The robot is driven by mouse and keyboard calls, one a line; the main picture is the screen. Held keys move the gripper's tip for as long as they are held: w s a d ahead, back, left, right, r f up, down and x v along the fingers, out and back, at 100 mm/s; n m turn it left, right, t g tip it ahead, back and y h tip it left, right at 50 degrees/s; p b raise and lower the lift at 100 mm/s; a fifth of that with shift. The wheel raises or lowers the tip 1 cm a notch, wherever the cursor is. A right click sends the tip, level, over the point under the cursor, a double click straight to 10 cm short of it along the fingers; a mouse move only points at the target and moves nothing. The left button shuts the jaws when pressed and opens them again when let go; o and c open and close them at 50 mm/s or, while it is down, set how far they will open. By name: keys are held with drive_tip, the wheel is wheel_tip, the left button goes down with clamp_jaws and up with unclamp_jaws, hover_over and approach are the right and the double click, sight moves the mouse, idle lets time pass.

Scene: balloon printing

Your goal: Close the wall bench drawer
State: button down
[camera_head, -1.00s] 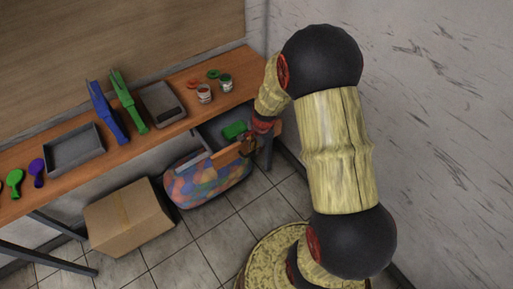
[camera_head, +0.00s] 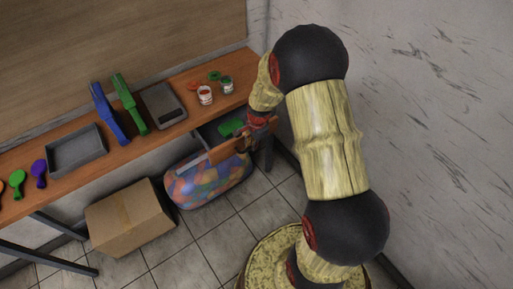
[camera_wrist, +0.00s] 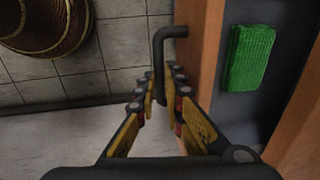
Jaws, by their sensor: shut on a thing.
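The wall bench drawer is partly open under the right end of the bench; its wooden front (camera_head: 226,150) sticks out in the head view. A green block (camera_head: 230,127) lies inside it and also shows in the wrist view (camera_wrist: 251,57). The drawer's dark bar handle (camera_wrist: 158,62) is in the wrist view, on the wooden front (camera_wrist: 199,60). My gripper (camera_wrist: 157,90) is shut on the lower part of the handle. In the head view my gripper (camera_head: 243,143) is small and partly hidden at the drawer front.
The bench (camera_head: 110,152) holds a grey tray (camera_head: 75,150), blue and green tools, a scale (camera_head: 164,106) and small cups. A bag of coloured balloons (camera_head: 208,183) and a cardboard box (camera_head: 130,217) stand on the floor below. A wall is close on the right.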

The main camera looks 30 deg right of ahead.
sight(238, 126)
drive_tip(key=w+p, duration=0.1)
drive_tip(key=w, duration=1)
drive_tip(key=shift+w+a, duration=0.15)
drive_tip(key=c, duration=1.9)
unclamp_jaws()
drive_tip(key=r, duration=0.4)
drive_tip(key=s+r, duration=0.1)
drive_tip(key=r, duration=0.3)
drive_tip(key=s+r, duration=0.1)
drive_tip(key=r, duration=0.2)
drive_tip(key=shift+s+r, duration=0.1)
drive_tip(key=shift+r, duration=0.3)
